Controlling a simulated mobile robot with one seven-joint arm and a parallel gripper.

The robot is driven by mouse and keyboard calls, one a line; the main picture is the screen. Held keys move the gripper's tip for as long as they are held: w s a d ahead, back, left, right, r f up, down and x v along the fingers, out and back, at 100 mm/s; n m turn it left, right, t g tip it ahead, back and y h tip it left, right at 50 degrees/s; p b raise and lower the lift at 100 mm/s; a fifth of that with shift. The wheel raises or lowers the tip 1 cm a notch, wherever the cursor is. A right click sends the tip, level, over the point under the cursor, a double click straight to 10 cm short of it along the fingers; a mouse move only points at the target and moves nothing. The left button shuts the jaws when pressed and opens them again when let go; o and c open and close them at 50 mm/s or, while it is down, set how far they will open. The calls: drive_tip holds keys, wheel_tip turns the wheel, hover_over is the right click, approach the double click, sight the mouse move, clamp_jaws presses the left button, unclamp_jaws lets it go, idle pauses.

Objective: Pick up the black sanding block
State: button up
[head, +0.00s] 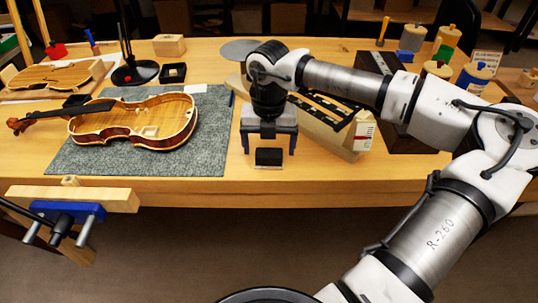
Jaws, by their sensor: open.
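The black sanding block (269,156) lies on the wooden bench near its front edge, right of the grey mat. It is a small dark block with a lighter strip along its lower edge. My gripper (269,148) points down over it, with its two blue fingers apart, one to the left and one to the right of the block. The fingers look open and nothing is held between them. From this view I cannot tell how far the fingertips are above the bench or whether they touch the block.
A violin body (135,119) lies on the grey mat (199,158) to the left. A cream wooden case (345,141) with dark slots stands close on the right. A vise (70,211) juts from the front edge. Jars (474,78) stand at the back right.

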sight(269, 152)
drive_tip(key=shift+f, duration=1.45)
drive_tip(key=c, duration=1.1)
drive_tip(key=shift+r, duration=0.1)
wheel_tip(269, 152, up, 20)
drive_tip(key=shift+b, duration=0.55)
